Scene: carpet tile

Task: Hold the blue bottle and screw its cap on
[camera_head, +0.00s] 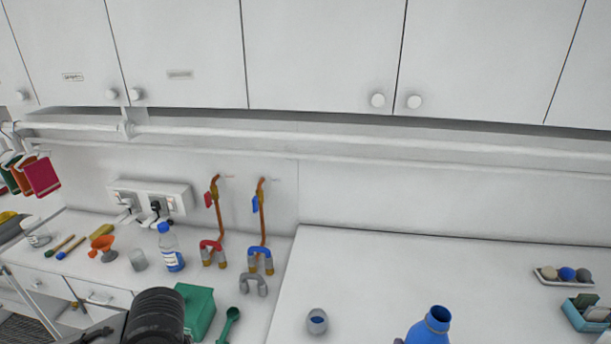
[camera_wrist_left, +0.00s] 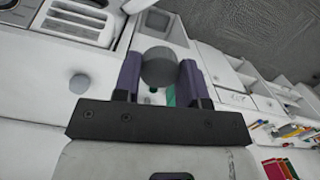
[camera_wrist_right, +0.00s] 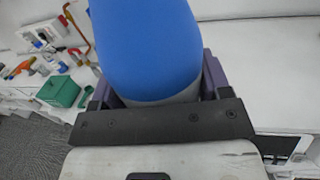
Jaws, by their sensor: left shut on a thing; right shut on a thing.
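The blue bottle (camera_head: 430,329) shows at the bottom edge of the head view, its dark open mouth facing up and no cap on it. In the right wrist view the blue bottle (camera_wrist_right: 148,45) fills the middle, with a grey-white band at its near end. My right gripper (camera_wrist_right: 158,84) is shut on it, a purple finger on each side. My left gripper (camera_wrist_left: 160,76) is shut on a round grey cap (camera_wrist_left: 158,66), held between its purple fingertips in the left wrist view.
A small cup (camera_head: 317,321) stands on the counter (camera_head: 365,275) left of the bottle. A green box (camera_head: 197,312), a clear blue-labelled bottle (camera_head: 171,248) and gas taps (camera_head: 262,225) are farther left. A tray of balls (camera_head: 565,275) lies at right.

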